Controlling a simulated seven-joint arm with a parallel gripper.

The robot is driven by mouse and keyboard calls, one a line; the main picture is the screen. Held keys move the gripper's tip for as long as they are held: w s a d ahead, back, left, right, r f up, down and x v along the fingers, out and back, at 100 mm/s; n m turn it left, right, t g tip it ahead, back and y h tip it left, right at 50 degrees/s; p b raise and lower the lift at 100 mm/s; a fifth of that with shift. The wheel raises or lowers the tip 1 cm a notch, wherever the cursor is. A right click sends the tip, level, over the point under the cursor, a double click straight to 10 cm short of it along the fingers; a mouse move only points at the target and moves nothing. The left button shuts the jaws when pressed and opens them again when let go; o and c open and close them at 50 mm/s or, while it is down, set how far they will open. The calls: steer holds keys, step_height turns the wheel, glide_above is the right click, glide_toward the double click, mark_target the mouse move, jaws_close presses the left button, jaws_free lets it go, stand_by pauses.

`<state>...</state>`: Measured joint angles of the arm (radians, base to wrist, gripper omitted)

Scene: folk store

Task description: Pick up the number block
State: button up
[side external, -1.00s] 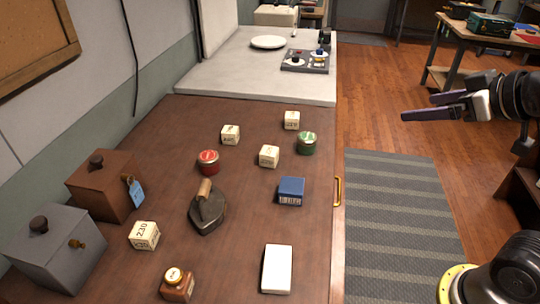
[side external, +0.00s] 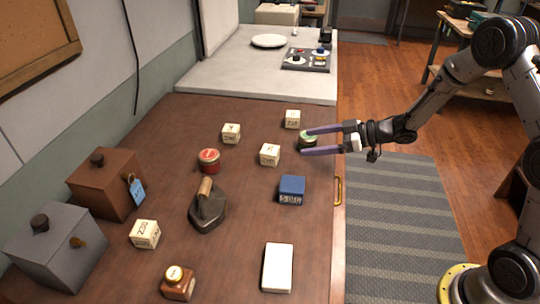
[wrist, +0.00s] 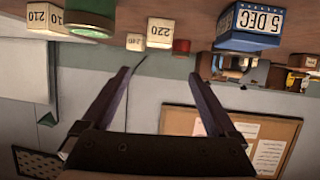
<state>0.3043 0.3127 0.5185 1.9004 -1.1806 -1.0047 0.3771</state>
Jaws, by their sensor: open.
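Several cream number blocks stand on the brown table. In the side view one is near the middle (side external: 269,155), one at the back right (side external: 292,119), one further left (side external: 231,133) and one at the front left (side external: 145,235). The wrist view, upside down, shows a block marked 220 (wrist: 160,33), one marked 210 (wrist: 45,18) and a smaller-looking one (wrist: 135,42). My gripper (side external: 306,141) is open and empty, its fingers pointing left over the table's right side, just right of the middle block. It also shows in the wrist view (wrist: 158,73).
A green tin (side external: 308,142) is partly hidden by my fingers. The front middle has free room.

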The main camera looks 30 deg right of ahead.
mark_target(272, 149)
steer(key=shift+d+f, duration=0.3)
steer(key=shift+f, duration=0.5)
steer(key=shift+w+f, duration=0.15)
steer(key=shift+f, duration=0.05)
steer(key=x, duration=0.7)
steer(key=shift+w+a+f, duration=0.15)
steer(key=shift+w, duration=0.1)
steer(key=shift+x, duration=2.75)
steer(key=shift+a+r, duration=0.15)
steer(key=shift+r, duration=0.05)
steer(key=c, duration=1.3)
steer(key=shift+c, duration=0.8)
steer(key=shift+r, duration=0.15)
